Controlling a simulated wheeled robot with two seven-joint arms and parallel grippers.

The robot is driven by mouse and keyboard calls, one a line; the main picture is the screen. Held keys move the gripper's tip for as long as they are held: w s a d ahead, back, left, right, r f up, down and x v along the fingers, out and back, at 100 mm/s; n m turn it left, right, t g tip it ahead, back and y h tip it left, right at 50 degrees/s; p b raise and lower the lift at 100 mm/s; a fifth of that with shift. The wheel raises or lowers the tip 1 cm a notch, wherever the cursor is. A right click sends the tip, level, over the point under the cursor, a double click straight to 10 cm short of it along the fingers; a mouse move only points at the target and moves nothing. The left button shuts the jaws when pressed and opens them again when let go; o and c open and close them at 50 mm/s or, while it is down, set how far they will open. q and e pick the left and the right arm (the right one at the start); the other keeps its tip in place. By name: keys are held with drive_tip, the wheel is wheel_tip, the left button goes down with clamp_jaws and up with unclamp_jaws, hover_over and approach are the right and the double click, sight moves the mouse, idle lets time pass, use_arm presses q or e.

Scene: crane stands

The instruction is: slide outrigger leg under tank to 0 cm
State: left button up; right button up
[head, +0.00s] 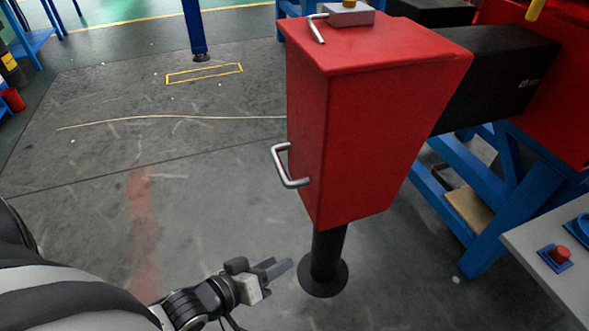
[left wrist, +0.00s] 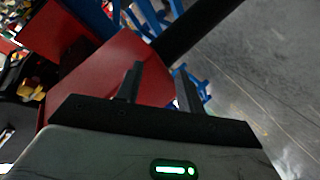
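A tall red box (head: 350,130) with a black post (head: 326,252) and round black foot (head: 323,279) below it stands at the centre of the head view. It joins a black beam (head: 495,75) on the right. A silver handle (head: 287,167) is on its left side; another handle (head: 317,28) is on top. My left gripper (head: 278,268) is low, left of the post, apart from the handle. In the left wrist view its two fingers (left wrist: 160,80) are spread, with the red box (left wrist: 100,75) and black post (left wrist: 200,22) beyond. My right gripper is not in view.
A blue stand (head: 520,195) is under the beam on the right. A grey table (head: 555,240) with a red button (head: 560,253) is at the lower right. A blue post (head: 195,28) stands behind. The floor left of the red box is clear.

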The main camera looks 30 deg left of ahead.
use_arm(q)
drive_tip(key=w+a+r+n+t+b, duration=0.1)
drive_tip(key=w+a+r+n+t, duration=0.15)
drive_tip(key=a+n, duration=0.4)
drive_tip(key=n+t+h, duration=0.2)
drive_tip(key=n+t, duration=0.2)
approach(279, 163)
drive_tip(key=shift+g, duration=0.25)
drive_tip(key=x, duration=0.9)
drive_tip(key=shift+w+f, duration=0.15)
drive_tip(key=shift+w, duration=0.3)
clamp_jaws()
